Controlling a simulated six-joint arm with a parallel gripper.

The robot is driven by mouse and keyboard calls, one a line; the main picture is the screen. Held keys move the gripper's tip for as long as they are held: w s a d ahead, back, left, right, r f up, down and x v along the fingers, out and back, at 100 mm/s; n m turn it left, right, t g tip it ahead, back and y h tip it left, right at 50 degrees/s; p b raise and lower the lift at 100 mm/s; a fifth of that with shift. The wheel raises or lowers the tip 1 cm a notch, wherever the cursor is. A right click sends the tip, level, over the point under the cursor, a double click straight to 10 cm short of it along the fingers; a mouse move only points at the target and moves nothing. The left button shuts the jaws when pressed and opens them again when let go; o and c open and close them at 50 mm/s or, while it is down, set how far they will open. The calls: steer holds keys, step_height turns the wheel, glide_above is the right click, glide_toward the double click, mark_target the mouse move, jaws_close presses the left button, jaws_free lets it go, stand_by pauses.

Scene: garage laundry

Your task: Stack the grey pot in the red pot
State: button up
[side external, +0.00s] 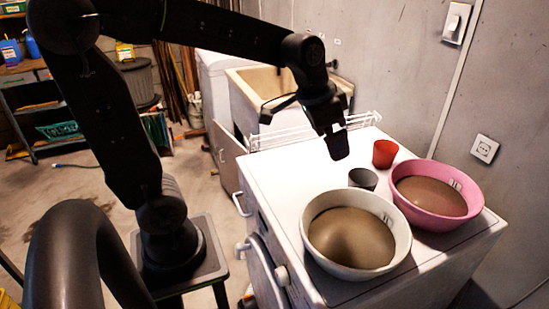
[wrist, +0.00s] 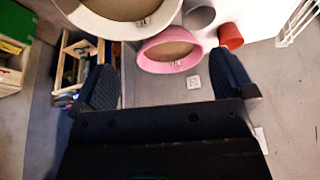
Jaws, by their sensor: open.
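The red pot (side external: 385,153) is a small cup shape on the white machine top, near its back edge. The grey pot (side external: 363,179) stands just in front and to its left, partly hidden by the white basin's rim. The two pots are apart. In the wrist view the grey pot (wrist: 199,14) and the red pot (wrist: 230,36) show at the top, beyond my fingers. My gripper (side external: 338,150) is above the machine top, left of both pots in the side view. In the wrist view my gripper (wrist: 165,85) is open, with nothing between its fingers.
A white basin (side external: 312,222) and a pink basin (side external: 471,202), both with brown contents, stand close to the pots on the machine top (side external: 285,187). A white wire rack (side external: 290,135) is along the left back edge. The machine's left part is clear.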

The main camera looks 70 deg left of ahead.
steer(key=s+d+n+t, duration=0.1)
steer(key=s+d+n, duration=0.1)
steer(key=s, duration=1.1)
steer(key=shift+d+f, duration=0.4)
steer(key=shift+f, duration=0.05)
